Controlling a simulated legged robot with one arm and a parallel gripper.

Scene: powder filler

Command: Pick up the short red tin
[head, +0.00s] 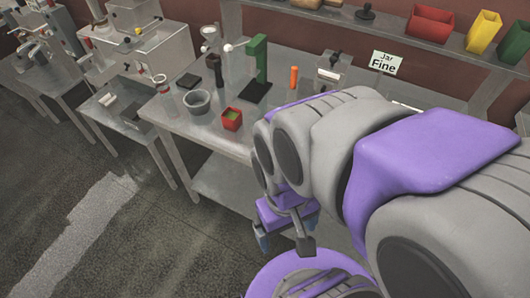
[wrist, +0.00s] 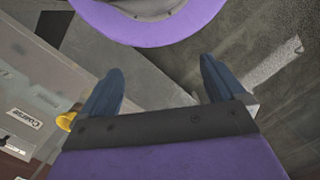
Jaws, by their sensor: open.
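A short, square red tin (head: 232,119) with green inside stands upright on the metal table in the head view, near its front edge and right of a grey bowl. My gripper (head: 289,233) hangs below and to the right of it in the picture, in front of the table and apart from the tin. In the wrist view, the two blue fingers of my gripper (wrist: 158,82) are spread with nothing between them. The tin cannot be made out in the wrist view.
The metal table (head: 205,134) also bears a grey bowl (head: 197,102), a green stand (head: 257,62), an orange cylinder (head: 294,77) and a glass vessel (head: 162,85). A back shelf holds a larger red bin (head: 430,24) and a yellow bin (head: 484,32). Floor at left is clear.

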